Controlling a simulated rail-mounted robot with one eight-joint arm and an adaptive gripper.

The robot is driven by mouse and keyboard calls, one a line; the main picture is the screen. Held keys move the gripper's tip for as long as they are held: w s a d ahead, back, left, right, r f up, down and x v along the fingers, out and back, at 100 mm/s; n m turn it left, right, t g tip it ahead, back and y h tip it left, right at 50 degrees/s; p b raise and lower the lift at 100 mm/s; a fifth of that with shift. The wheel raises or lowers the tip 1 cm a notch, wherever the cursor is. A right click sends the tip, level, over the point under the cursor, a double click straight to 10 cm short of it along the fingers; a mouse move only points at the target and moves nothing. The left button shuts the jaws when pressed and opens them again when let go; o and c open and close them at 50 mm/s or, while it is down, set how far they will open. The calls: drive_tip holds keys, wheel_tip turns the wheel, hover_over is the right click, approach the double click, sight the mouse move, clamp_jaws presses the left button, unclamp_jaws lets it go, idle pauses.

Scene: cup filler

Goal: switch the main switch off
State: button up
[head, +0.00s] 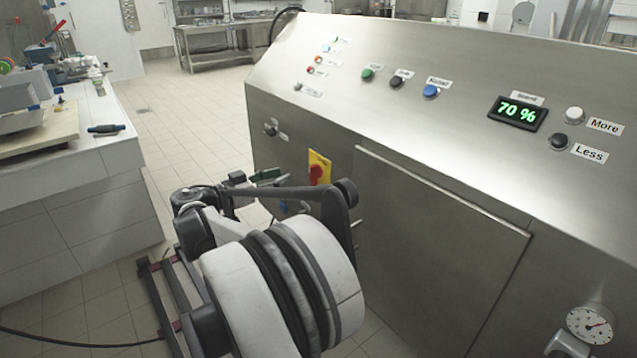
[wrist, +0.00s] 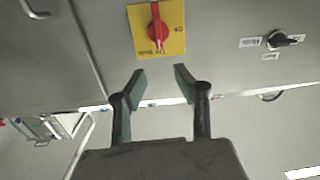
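The main switch is a red rotary knob (head: 316,174) on a yellow plate (head: 321,160) on the machine's metal front. In the wrist view the red knob (wrist: 157,25) stands roughly upright in the picture on its yellow plate (wrist: 176,14); the small lettering is too blurred to read surely. My gripper (wrist: 160,77) is open and empty, its two green-padded fingers apart. The fingertips appear below the plate in the wrist view, and the knob is not between them. In the head view my gripper (head: 267,176) is just left of the switch, partly hidden by my arm.
A black selector knob (head: 270,130) is on the panel left of the switch; it also shows in the wrist view (wrist: 283,40). A large panel door (head: 435,235) lies to the right. A tiled counter (head: 75,180) stands at left, with free floor between.

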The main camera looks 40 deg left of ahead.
sight(310, 173)
drive_tip(key=shift+m+t, duration=0.3)
drive_tip(key=shift+m, duration=0.1)
drive_tip(key=f+b+x, duration=0.1)
drive_tip(key=x, duration=0.3)
drive_tip(key=b+x, duration=0.1)
drive_tip(key=x, duration=0.3)
drive_tip(key=f+x, duration=0.1)
drive_tip(key=x, duration=0.3)
drive_tip(key=shift+s+f+b, duration=0.1)
drive_tip(key=shift+f+b, duration=0.25)
drive_tip(key=shift+b, duration=0.05)
drive_tip(key=shift+c, duration=0.5)
clamp_jaws()
